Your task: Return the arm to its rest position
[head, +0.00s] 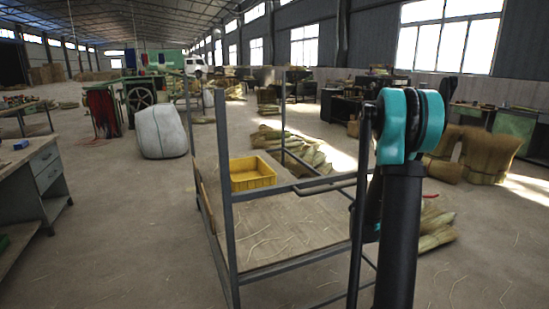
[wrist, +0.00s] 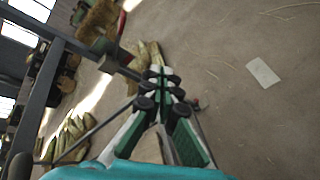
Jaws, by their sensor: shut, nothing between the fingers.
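My arm stands at the right of the head view, with a black upright link and a teal and black joint (head: 410,125) at its top. The rest of the arm is mostly hidden behind that link, and I cannot make out my gripper there. In the wrist view my gripper (wrist: 161,78) shows with its green and grey fingers drawn together. It is shut and empty, pointing out over the floor and bundles of broom straw (wrist: 72,135).
A metal-framed rack (head: 290,262) with a wooden top stands close beside my arm, its posts rising near it. A yellow crate (head: 252,181) sits on it. A white sack (head: 160,132) and a grey workbench (head: 45,165) stand left, with open floor between.

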